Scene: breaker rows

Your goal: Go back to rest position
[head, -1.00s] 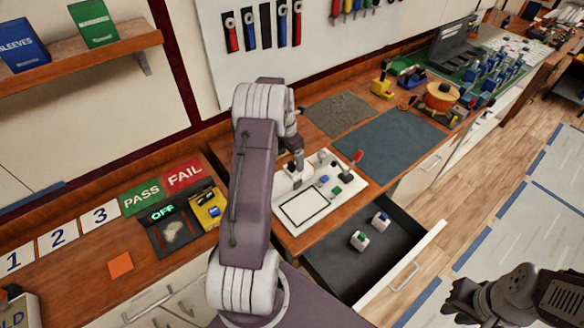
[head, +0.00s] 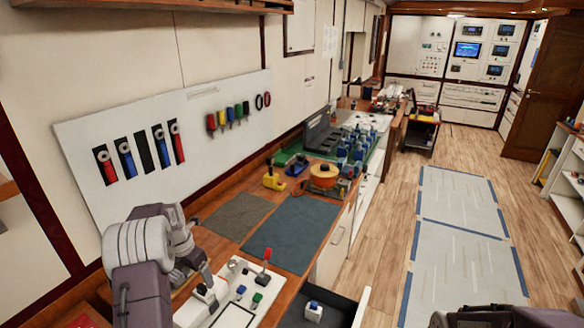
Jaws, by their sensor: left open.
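My left arm comes in from the lower left, and my left gripper (head: 206,284) points down over the left part of the white panel (head: 237,270) on the bench. The gripper is small and partly hidden by my wrist; it is open and I see nothing held in it. Beside it, the panel carries a red-topped lever (head: 266,255), a blue block (head: 241,289) and a green block (head: 257,298). At the bottom right only a dark part of my right arm shows; its fingertips are out of the picture.
An open drawer (head: 335,312) juts out below the panel, with a blue-topped white block (head: 314,311) in it. A blue-grey mat (head: 292,232) and a brown mat (head: 237,215) lie on the bench.

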